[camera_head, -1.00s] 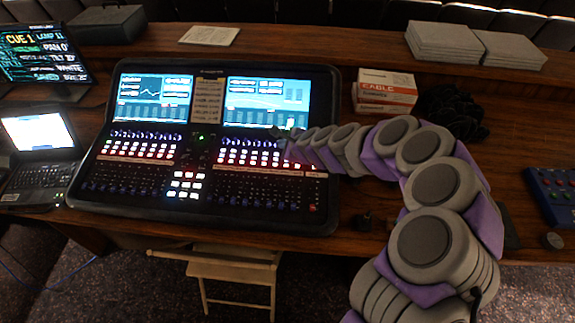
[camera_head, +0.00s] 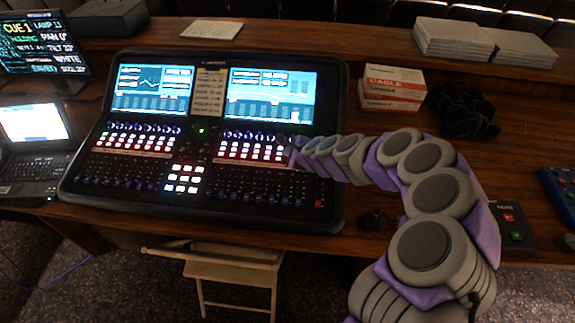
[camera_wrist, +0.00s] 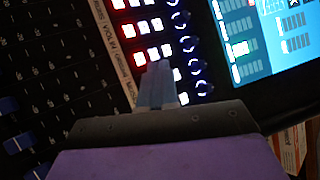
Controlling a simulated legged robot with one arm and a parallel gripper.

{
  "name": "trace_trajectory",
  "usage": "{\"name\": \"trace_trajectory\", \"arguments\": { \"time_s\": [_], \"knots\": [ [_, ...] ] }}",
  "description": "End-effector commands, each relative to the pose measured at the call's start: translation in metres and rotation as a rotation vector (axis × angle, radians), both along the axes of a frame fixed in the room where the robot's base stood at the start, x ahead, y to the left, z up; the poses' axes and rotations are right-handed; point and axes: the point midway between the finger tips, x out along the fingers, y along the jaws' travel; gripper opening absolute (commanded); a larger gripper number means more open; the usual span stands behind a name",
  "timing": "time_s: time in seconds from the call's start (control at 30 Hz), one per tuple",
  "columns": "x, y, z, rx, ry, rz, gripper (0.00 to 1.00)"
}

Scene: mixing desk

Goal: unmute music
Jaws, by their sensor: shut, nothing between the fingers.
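The mixing desk (camera_head: 150,205) sits on the wooden table with two lit screens. Its right bank of lit buttons (camera_head: 240,146) lies under the right screen, in white and red rows. My gripper (camera_head: 297,143) is at the right end of this bank. In the wrist view my gripper (camera_wrist: 158,72) is shut and empty, its tips over the lit button rows (camera_wrist: 141,30), by a label strip with handwriting (camera_wrist: 112,45). Blue-ringed knobs (camera_wrist: 190,43) lie beside the buttons. I cannot tell whether the tips touch a button. No music label is readable.
A laptop (camera_head: 38,165) stands left of the desk. Cable boxes (camera_head: 392,88) and a black cable heap (camera_head: 462,110) lie behind my arm. A small box with red and green buttons (camera_head: 512,228) lies at right. A wooden chair (camera_head: 232,268) stands in front.

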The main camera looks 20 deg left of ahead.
Motion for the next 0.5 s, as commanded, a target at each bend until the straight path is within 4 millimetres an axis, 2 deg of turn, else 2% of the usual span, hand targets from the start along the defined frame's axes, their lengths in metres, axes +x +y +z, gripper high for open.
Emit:
{"name": "trace_trajectory", "arguments": {
  "time_s": [0.1, 0.5],
  "knots": [
    [0.0016, -0.0029, -0.0094, 0.004, -0.001, -0.002, 0.00],
    [0.0020, 0.0020, -0.0121, -0.003, -0.001, -0.002, 0.00]
  ]
}}
